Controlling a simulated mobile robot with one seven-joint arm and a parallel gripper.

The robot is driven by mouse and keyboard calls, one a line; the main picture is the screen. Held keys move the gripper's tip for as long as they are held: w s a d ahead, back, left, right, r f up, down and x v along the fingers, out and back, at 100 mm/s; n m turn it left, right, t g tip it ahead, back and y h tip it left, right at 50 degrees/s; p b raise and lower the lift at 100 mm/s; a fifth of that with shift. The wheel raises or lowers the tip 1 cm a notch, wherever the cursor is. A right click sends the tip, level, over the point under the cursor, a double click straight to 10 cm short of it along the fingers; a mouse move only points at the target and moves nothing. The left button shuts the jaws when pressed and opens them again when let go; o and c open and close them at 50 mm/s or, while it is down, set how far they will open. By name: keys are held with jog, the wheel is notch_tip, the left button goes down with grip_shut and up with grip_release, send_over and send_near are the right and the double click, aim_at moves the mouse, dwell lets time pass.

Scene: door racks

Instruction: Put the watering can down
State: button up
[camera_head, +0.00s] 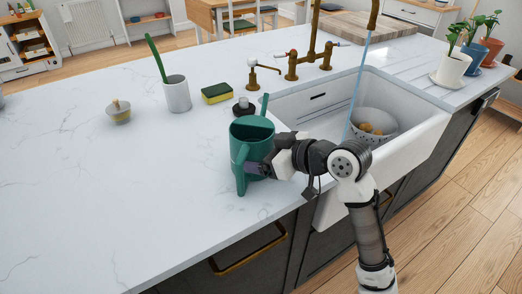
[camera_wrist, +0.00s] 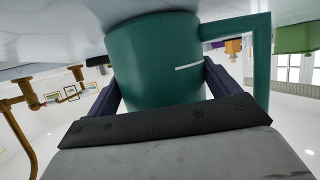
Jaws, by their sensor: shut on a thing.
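The green watering can (camera_head: 250,140) is upright at the counter's front edge, just left of the sink. In the wrist view the can (camera_wrist: 150,60) fills the space between the fingers, with its handle at the upper right. My gripper (camera_head: 256,170) is shut on the can's body from the right side. In the wrist view my gripper (camera_wrist: 162,88) has a dark finger on each side of it. The can's base is close to the white marble counter (camera_head: 150,190); I cannot tell whether it touches.
A white sink (camera_head: 420,125) with running water and a colander (camera_head: 372,125) lies to the right. A sponge (camera_head: 216,93), a white cup (camera_head: 177,95) and a small brush (camera_head: 119,110) stand behind and left. The counter's left part is clear. Potted plants (camera_head: 452,68) stand at the back right.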

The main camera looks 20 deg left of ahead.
jog(key=o, duration=0.9)
jog(key=shift+c, duration=0.2)
jog(key=shift+d+r, duration=0.1)
jog(key=shift+r, duration=0.05)
jog(key=b+v, duration=0.1)
jog(key=v, duration=1)
jog(key=shift+s+d+b, duration=0.2)
jog(key=shift+d+b, duration=0.15)
jog(key=shift+b, duration=0.05)
jog(key=shift+d, duration=0.1)
